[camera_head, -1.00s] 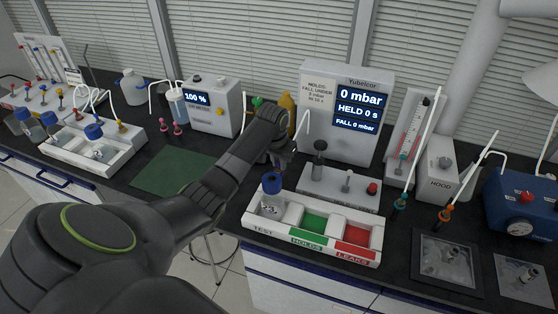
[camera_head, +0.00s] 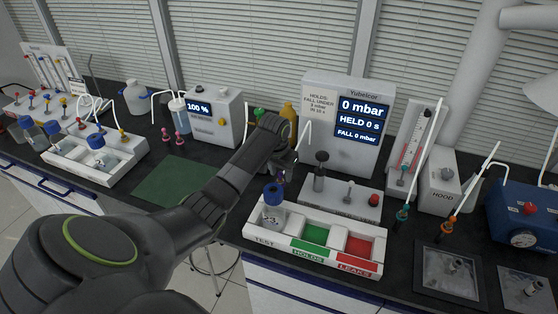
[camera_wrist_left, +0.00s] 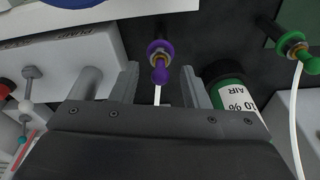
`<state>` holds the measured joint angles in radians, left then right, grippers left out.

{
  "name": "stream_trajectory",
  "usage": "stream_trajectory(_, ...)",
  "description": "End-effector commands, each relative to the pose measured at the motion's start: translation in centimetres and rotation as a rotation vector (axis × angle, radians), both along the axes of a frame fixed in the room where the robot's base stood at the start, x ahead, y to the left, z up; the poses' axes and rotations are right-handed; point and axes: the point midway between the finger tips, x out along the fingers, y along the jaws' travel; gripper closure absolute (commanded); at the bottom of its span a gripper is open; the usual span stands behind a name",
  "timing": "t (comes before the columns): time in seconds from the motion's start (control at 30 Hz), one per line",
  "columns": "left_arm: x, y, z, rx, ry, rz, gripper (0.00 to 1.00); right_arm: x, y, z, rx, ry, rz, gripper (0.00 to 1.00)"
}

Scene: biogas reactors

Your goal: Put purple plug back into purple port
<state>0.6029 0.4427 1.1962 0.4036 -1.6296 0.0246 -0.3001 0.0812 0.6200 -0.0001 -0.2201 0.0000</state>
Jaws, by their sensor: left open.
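A purple fitting (camera_wrist_left: 160,50) with a brass-coloured ring, a purple knob and a thin white tube shows in the left wrist view. I cannot tell whether it is the plug alone or the plug with its port. My left gripper (camera_wrist_left: 158,72) is open, with one finger on each side of the purple fitting, and no finger clearly touches it. In the head view my left gripper (camera_head: 283,166) is over the bench, left of the Yubelcor unit (camera_head: 318,122), and a small purple spot shows just under it. The right gripper is not in view.
A green fitting (camera_wrist_left: 295,45) with a white tube and a green-labelled bottle (camera_wrist_left: 232,98) are right of the fingers in the wrist view. A white tray (camera_head: 262,237) with a blue-capped bottle (camera_head: 272,197) stands in front. A green mat (camera_head: 175,182) is bare.

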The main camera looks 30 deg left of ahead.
Motion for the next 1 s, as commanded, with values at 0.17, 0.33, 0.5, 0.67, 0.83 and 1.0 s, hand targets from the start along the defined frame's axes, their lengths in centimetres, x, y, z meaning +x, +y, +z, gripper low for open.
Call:
stream_trajectory(0.17,-0.3,0.0,2.3,0.001,-0.006,-0.001,0.58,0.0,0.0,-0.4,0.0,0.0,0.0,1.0)
stream_trajectory(0.33,-1.0,0.0,6.2,0.004,-0.008,-0.002,0.58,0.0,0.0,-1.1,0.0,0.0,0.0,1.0)
stream_trajectory(0.5,-1.8,-0.1,10.4,0.003,-0.009,-0.001,0.58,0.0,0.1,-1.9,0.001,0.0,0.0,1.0)
stream_trajectory(0.67,-2.7,-0.2,15.1,0.002,-0.003,-0.001,0.58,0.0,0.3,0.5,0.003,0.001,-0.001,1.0)
stream_trajectory(0.83,-3.0,-0.3,16.1,0.0,0.0,-0.001,0.58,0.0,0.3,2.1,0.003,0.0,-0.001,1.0)
stream_trajectory(1.0,-3.1,-0.3,16.8,0.0,-0.001,-0.001,0.58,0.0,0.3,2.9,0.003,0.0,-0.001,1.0)
